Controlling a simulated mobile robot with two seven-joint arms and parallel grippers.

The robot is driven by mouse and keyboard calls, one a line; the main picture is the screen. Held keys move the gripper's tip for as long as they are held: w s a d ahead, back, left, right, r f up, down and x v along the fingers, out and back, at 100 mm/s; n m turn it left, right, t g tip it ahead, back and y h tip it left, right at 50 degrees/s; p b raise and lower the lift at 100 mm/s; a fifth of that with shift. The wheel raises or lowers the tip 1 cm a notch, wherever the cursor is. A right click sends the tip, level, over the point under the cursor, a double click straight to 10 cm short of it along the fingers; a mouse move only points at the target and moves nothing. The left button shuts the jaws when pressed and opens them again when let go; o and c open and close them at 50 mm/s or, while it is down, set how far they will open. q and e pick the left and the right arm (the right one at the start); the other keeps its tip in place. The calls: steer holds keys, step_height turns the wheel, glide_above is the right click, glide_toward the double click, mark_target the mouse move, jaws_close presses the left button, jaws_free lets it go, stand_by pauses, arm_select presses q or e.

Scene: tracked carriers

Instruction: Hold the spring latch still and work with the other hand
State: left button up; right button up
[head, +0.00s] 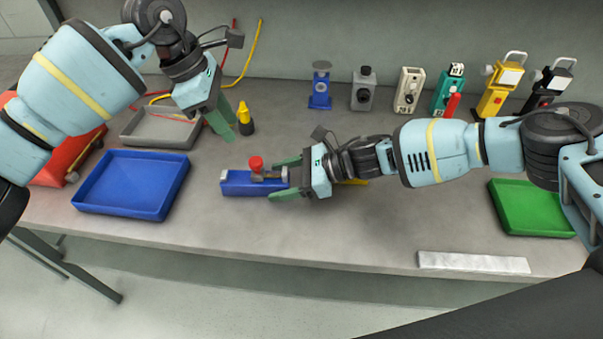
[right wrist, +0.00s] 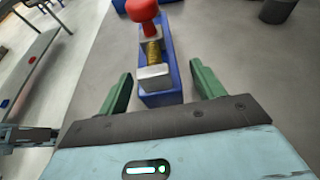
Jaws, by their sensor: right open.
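The spring latch is a blue block (head: 236,184) with a red knob (head: 256,163) and a grey metal part, lying on the bench. In the right wrist view the blue block (right wrist: 173,60) also shows a brassy spring (right wrist: 153,52). My right gripper (head: 276,180) is open at the latch's right end. Its green fingers (right wrist: 161,80) stand either side of the near end, with gaps visible on both sides. My left gripper (head: 224,128) points down above and behind the latch, apart from it; whether its fingers are parted is unclear.
A yellow-topped black bottle (head: 246,121) stands close to my left gripper. A blue tray (head: 132,210) and grey tray (head: 128,134) lie left; a green tray (head: 507,218) lies right. Several small devices (head: 409,92) line the back. The bench front is mostly clear.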

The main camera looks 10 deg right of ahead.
steer(key=shift+x, duration=1)
steer(key=shift+c, duration=0.5)
